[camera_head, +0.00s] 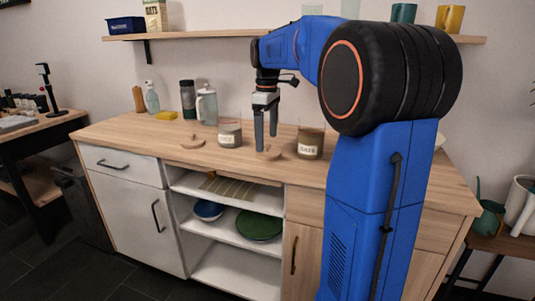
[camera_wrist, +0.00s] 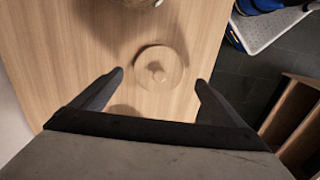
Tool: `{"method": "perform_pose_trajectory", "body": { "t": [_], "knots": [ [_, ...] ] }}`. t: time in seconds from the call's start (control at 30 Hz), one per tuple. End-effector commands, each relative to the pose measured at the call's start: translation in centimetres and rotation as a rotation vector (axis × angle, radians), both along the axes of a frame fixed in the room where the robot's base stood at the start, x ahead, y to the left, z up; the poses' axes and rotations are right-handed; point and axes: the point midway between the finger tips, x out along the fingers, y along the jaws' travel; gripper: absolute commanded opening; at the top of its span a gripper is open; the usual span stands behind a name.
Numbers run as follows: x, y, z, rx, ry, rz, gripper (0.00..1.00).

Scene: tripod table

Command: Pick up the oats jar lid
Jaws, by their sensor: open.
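The oats jar (camera_head: 310,144) is a clear jar with a white OATS label, standing open on the wooden counter. A round wooden lid with a knob (camera_head: 270,153) lies flat to its left. In the wrist view this lid (camera_wrist: 160,68) lies just ahead of the fingertips, centred between them. My gripper (camera_head: 267,146) points down above the lid, fingers apart and empty. The wrist view also shows the open gripper (camera_wrist: 160,78). A slice of a jar (camera_wrist: 140,2) shows at the top edge there. The exact gap between fingertips and lid is hard to tell.
A second labelled jar (camera_head: 230,134) and another wooden lid (camera_head: 192,142) sit left of my gripper. A pitcher (camera_head: 207,107), dark bottle (camera_head: 187,98) and spray bottle (camera_head: 151,98) stand further back. The counter's front edge (camera_wrist: 198,55) is close right of the lid.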

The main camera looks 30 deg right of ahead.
Motion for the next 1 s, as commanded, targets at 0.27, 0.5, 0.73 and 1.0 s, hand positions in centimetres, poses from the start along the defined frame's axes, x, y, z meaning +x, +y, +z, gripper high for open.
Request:
{"method": "perform_pose_trajectory", "body": {
  "t": [0.27, 0.5, 0.73, 1.0],
  "knots": [
    [0.0, -0.2, -3.3, 0.000, 0.001, 0.000, 0.93],
    [0.0, -0.2, -3.6, 0.000, 0.001, 0.000, 0.93],
    [0.0, -0.2, -3.6, 0.001, 0.001, 0.000, 0.50],
    [0.0, -0.2, -3.5, 0.000, 0.000, 0.000, 0.49]
  ]
}}
